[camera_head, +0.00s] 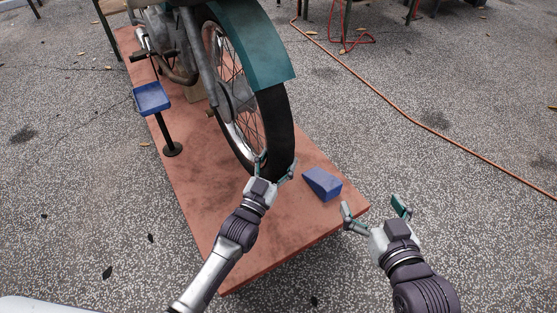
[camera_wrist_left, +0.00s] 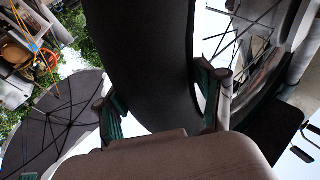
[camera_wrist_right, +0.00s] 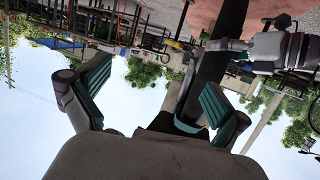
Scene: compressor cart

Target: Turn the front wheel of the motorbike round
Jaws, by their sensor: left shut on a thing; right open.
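The motorbike's front wheel (camera_head: 277,125) has a black tyre and thin spokes, under a teal mudguard (camera_head: 250,45), on a reddish board (camera_head: 215,215). My left gripper (camera_head: 274,168) is shut on the tyre at its lower front, one finger on each side. In the left wrist view the tyre (camera_wrist_left: 145,60) runs between the fingers. My right gripper (camera_head: 375,212) is open and empty, right of the board's near corner and apart from the wheel. Its two fingers (camera_wrist_right: 150,95) are spread in the right wrist view, where the dark tyre (camera_wrist_right: 228,30) shows beyond them.
A blue wedge (camera_head: 322,184) lies on the board right of the wheel. A blue tray on a post (camera_head: 152,98) stands at the board's left edge. An orange cable (camera_head: 420,122) crosses the speckled ground at right. The ground around my right gripper is clear.

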